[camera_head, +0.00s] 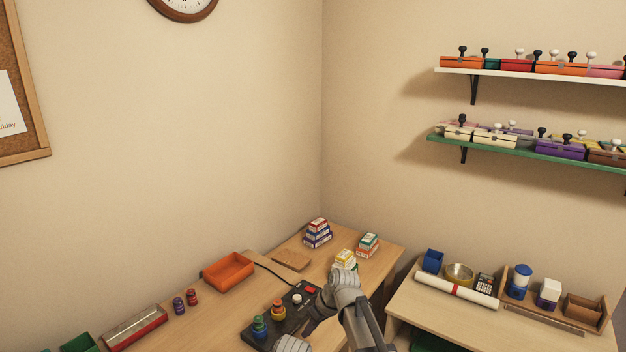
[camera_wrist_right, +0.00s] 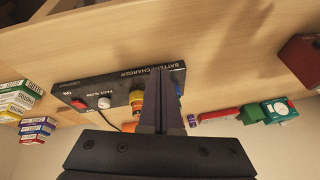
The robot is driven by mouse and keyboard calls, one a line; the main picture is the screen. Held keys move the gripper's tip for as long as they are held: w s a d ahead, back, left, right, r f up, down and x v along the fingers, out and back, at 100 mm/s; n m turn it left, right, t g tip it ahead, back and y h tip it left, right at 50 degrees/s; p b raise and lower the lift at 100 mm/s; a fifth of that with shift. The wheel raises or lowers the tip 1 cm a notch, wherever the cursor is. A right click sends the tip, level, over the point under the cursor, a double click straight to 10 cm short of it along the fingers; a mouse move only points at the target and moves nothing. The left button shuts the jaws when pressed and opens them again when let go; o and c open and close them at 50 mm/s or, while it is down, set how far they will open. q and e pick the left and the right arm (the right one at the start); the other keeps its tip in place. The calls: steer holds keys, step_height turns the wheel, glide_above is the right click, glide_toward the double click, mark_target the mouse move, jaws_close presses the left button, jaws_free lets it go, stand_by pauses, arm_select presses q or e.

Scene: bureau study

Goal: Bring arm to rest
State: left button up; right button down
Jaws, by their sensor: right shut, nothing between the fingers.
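My right gripper (camera_wrist_right: 163,80) is shut and empty in the wrist view. Its dark fingers overlap the black battery charger (camera_wrist_right: 118,83) in that view; I cannot tell whether they touch it. In the head view the charger (camera_head: 284,318) lies on the desk with a red switch and coloured round pieces on top. My left gripper is not in view.
An orange tray (camera_head: 229,270), small red and purple cylinders and a long red-rimmed tray (camera_head: 136,327) lie left of the charger. Stacked boxes (camera_head: 317,233) stand at the back. A side cabinet (camera_head: 440,309) on the right carries a rolled paper and containers. Shelves hang above it.

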steer(key=s+d+m+g+h, duration=0.1)
steer(key=s+d+m+h, duration=0.1)
steer(key=s, duration=1)
steer(key=s+d+m+g+h+p, duration=0.1)
steer(key=s+d, duration=0.4)
steer(key=s, duration=0.7)
steer(key=m+h, duration=0.1)
steer(key=h, duration=0.1)
steer(key=shift+f+h, duration=0.25)
steer(key=shift+h, duration=0.15)
